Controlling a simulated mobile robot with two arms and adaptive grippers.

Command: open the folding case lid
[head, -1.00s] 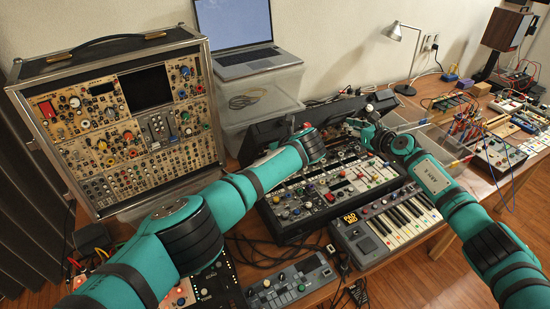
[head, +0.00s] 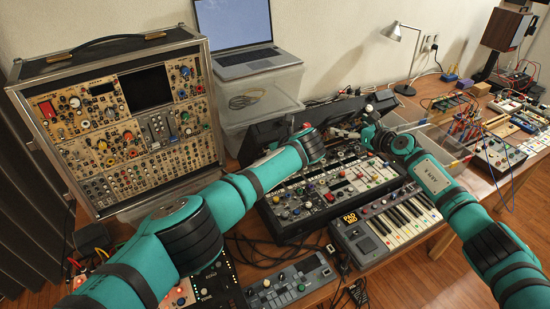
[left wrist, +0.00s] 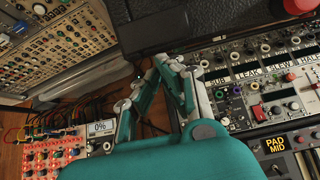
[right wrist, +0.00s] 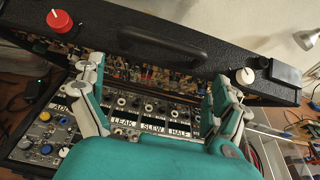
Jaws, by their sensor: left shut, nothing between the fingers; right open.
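The folding case (head: 330,192) lies on the table, its panel of knobs and faders facing up. Its black lid (head: 264,138) stands tilted up along the back edge; the arms partly hide it. In the right wrist view the lid (right wrist: 225,62) has a black handle (right wrist: 160,42), and circuit boards show beneath it. My right gripper (right wrist: 158,76) is open, its fingers spread in front of the handle over the labelled modules. My left gripper (left wrist: 166,62) is shut and empty, beside the case's left end, near the lid (left wrist: 225,18). Touch with the lid is unclear.
A large modular synth case (head: 120,130) stands at the left and a laptop (head: 235,40) sits on a clear box (head: 260,97) behind. A small keyboard (head: 385,232) lies in front of the folding case. Cabled gear (head: 500,152) fills the right.

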